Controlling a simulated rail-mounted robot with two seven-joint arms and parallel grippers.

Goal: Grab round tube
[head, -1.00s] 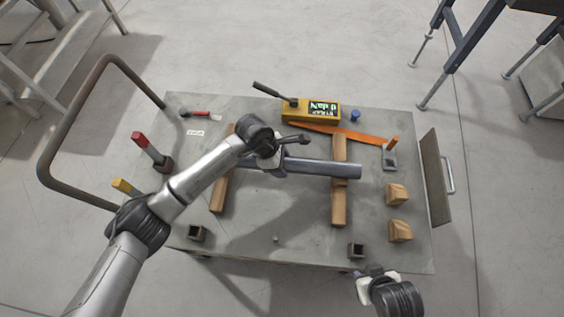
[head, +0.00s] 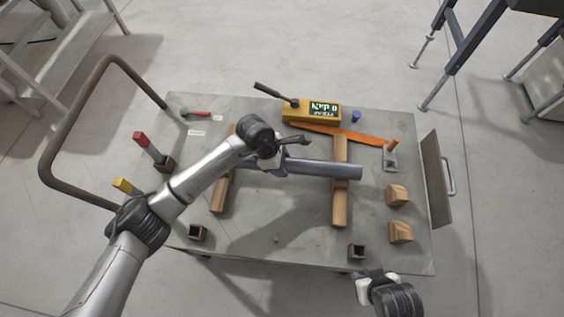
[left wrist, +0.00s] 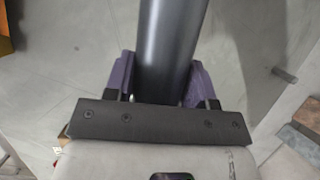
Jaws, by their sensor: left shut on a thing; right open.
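The round tube (head: 325,169) is a dark grey cylinder lying across two wooden beams on the cart table. Its left part is hidden under my left arm in the head view. In the left wrist view the tube (left wrist: 168,50) runs up between the two purple-padded fingers of my left gripper (left wrist: 162,88), which is shut on it. In the head view my left gripper (head: 272,162) is at the tube's left part, its fingers mostly hidden by the wrist. My right gripper (head: 368,278) is open and empty beyond the table's front edge at the lower right.
The right wooden beam (head: 339,200) and left wooden beam (head: 221,192) bear the tube. A yellow device (head: 300,110) with a display, an orange strap (head: 360,137) and several small blocks lie around. A bent handrail (head: 62,120) stands at the left.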

